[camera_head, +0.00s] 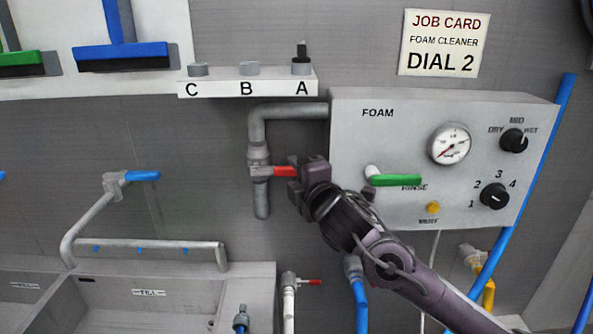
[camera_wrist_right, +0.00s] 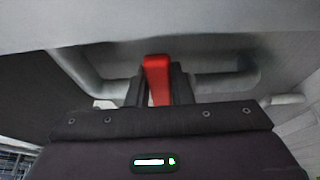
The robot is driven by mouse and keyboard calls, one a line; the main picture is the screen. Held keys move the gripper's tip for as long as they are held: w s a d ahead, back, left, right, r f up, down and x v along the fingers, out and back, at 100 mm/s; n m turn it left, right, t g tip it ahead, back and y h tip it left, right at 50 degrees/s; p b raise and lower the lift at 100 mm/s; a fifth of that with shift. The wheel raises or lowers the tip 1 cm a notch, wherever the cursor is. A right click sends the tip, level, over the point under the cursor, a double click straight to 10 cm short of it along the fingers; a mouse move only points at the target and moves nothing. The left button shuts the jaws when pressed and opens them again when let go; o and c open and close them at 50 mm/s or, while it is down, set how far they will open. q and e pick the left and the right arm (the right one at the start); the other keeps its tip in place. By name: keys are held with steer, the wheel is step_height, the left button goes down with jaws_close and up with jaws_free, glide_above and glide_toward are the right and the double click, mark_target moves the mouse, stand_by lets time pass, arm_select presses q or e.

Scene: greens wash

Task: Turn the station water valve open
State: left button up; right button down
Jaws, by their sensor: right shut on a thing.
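The water valve has a red lever handle (camera_head: 285,171) on a grey vertical pipe (camera_head: 262,201) left of the foam station panel (camera_head: 380,212). The lever points right, across the pipe. My right gripper (camera_head: 300,178) is at the lever's outer end, shut on it. In the right wrist view the red handle (camera_wrist_right: 157,78) stands between the two dark fingers (camera_wrist_right: 158,90), with the grey pipe behind it. My left gripper is not in view.
The panel carries a green-handled lever (camera_head: 397,181), a gauge (camera_head: 450,144) and black dials (camera_head: 495,196) close to my right arm. A small shelf (camera_head: 225,88) marked C, B, A is above the pipe. A sink (camera_head: 250,285) is at lower left.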

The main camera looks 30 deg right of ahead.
mark_target(289, 166)
step_height(289, 166, up, 3)
steer(key=n+g+p, duration=0.1)
steer(key=n+p, duration=0.2)
steer(key=p, duration=0.1)
steer(key=shift+w+a+r, duration=0.1)
steer(key=shift+a, duration=0.05)
steer(key=shift+w+a+r+n+g+h+p, duration=0.15)
steer(key=shift+r+n+g+p, duration=0.1)
steer(key=shift+n+p, duration=0.3)
steer(key=shift+s+a+r+n+g+h+p, duration=0.15)
steer(key=shift+r+n+g+p, duration=0.15)
steer(key=shift+p, duration=0.3)
steer(key=shift+w+a+r+n+g+p, duration=0.2)
steer(key=shift+n+g+p, duration=0.15)
steer(key=shift+n+p, duration=0.2)
steer(key=c, duration=1.3)
jaws_free()
